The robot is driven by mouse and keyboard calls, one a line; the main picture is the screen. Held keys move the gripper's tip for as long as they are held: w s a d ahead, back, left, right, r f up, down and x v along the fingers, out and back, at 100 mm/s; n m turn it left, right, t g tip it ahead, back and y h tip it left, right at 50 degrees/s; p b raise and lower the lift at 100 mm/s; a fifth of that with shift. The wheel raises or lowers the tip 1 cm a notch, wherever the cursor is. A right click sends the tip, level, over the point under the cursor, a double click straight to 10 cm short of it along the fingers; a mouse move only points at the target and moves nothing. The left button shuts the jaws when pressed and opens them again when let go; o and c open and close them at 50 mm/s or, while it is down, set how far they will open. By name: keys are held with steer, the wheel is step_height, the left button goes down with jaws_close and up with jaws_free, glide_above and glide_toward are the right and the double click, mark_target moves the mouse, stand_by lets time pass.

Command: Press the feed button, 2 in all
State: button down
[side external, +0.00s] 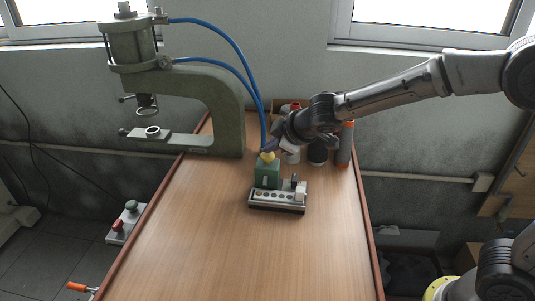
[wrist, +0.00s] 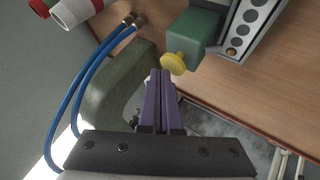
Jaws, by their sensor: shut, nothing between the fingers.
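A green box (side external: 267,174) with a yellow mushroom button (side external: 268,157) on it stands on the wooden table. In the wrist view the yellow button (wrist: 173,63) sticks out of the green box (wrist: 195,36). My gripper (side external: 268,147) is shut and empty, just above the button. In the wrist view its purple fingers (wrist: 160,73) end close beside the button's edge; I cannot tell whether they touch it. A strip with a row of round indicators (side external: 276,196) sits in front of the box; in the wrist view its lowest indicator (wrist: 231,51) looks orange.
A green pneumatic press (side external: 225,100) with blue hoses (side external: 225,38) stands at the back left. Several bottles (side external: 318,152) stand behind my gripper. A control box (side external: 122,226) with a green and a red button is left of the table. The table's front (side external: 240,260) is clear.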

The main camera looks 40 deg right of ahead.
mark_target(272, 156)
steer(key=shift+f, duration=0.85)
stand_by(0.7)
steer(key=shift+r, duration=1.4)
steer(key=shift+r, duration=0.1)
steer(key=shift+r, duration=2.4)
